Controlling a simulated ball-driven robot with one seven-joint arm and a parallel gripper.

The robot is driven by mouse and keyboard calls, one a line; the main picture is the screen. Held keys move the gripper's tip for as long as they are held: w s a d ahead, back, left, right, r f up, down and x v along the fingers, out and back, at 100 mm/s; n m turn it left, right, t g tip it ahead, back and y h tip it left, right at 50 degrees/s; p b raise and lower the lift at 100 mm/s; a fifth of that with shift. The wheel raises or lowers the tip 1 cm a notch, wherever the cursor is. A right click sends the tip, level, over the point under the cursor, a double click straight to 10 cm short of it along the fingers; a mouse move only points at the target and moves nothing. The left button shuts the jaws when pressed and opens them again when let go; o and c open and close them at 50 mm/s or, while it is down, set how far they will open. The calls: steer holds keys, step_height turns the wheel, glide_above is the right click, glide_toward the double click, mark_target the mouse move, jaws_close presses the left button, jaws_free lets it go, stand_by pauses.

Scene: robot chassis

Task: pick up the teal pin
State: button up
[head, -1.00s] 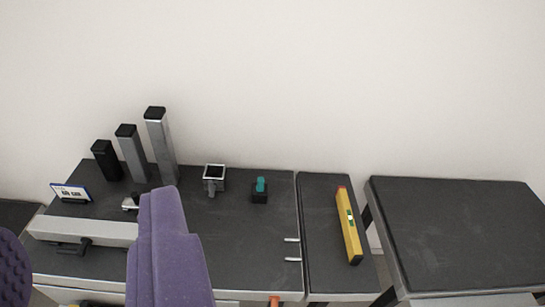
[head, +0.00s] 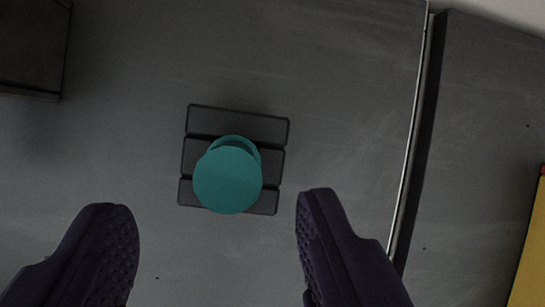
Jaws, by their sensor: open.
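The teal pin (head: 228,180) stands in a small dark ribbed block (head: 238,123) on the grey worktop. I see it from almost straight above, so its round top hides most of its body. My gripper (head: 214,212) is open, with its two purple fingers apart at the bottom of the view. The left fingertip is below and left of the pin, and the right fingertip is below and right of it. Neither finger touches the pin in the picture, and nothing is between them.
The grey worktop (head: 130,150) around the block is clear. A dark box-shaped thing (head: 30,50) is at the upper left. A gap with a light edge (head: 415,130) runs down the right side. Beyond it, part of a yellow level (head: 530,260) shows on another dark surface.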

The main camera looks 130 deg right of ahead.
mark_target(228, 186)
steer(key=x, duration=0.2)
steer(key=b+x, duration=0.1)
steer(key=x, duration=0.1)
steer(key=b+x, duration=0.1)
steer(key=x, duration=0.1)
steer(key=shift+w+d, duration=0.25)
steer(key=shift+w, duration=0.1)
jaws_close()
